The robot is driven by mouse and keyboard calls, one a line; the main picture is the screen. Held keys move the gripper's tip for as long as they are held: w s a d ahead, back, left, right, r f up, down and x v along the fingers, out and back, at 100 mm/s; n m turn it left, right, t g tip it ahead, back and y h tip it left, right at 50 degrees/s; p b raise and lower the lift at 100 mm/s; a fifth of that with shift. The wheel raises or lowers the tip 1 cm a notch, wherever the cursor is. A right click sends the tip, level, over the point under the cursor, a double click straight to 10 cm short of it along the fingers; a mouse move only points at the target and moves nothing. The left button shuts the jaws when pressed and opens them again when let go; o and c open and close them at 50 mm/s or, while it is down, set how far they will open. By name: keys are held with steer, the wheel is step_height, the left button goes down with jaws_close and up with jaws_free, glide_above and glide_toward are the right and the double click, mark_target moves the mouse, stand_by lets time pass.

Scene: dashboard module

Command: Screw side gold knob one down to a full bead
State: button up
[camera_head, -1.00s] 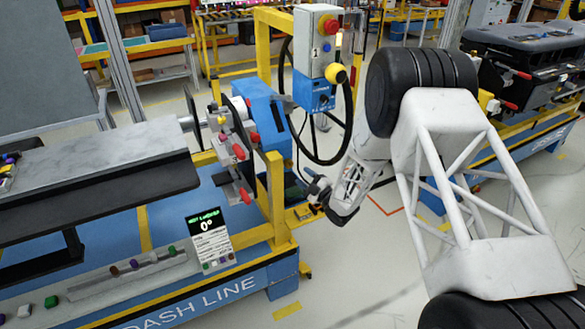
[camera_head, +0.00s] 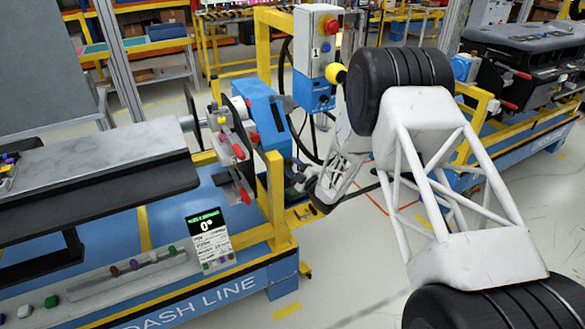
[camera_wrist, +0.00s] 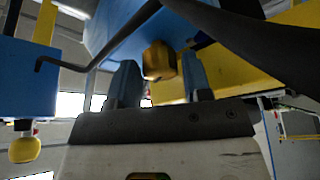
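A gold knob (camera_wrist: 160,61) hangs from the underside of a blue housing in the wrist view. My gripper (camera_wrist: 160,80) has its two blue-grey fingers apart, one on each side of the knob, with the knob just beyond or between the tips. I see narrow gaps beside it and no clear contact. A second gold knob (camera_wrist: 26,150) hangs under a blue block at the lower left. In the head view my gripper (camera_head: 298,178) is low beside the yellow post, right of the blue housing (camera_head: 265,115). The gripped-side knob is hidden there.
A black bent rod (camera_wrist: 75,67) and a dark curved bar (camera_wrist: 250,35) pass close to the fingers. In the head view a control box (camera_head: 317,45), a yellow post (camera_head: 275,200) and a display reading 0° (camera_head: 207,240) stand near. Floor to the right is open.

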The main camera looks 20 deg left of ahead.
steer(key=c, duration=0.6)
steer(key=shift+o, duration=0.2)
steer(key=shift+f+m, duration=0.1)
steer(key=shift+m, duration=0.5)
steer(key=m+t, duration=0.2)
steer(key=m, duration=0.2)
steer(key=shift+s+a+m, duration=0.1)
steer(key=shift+m, duration=0.2)
steer(key=m+t, duration=0.1)
steer(key=m, duration=0.2)
steer(key=m+t+h, duration=0.1)
steer(key=m+t, duration=0.1)
steer(key=m, duration=0.1)
steer(key=shift+s+f, duration=0.1)
steer(key=shift+m, duration=0.3)
steer(key=o, duration=0.6)
steer(key=shift+o, duration=0.2)
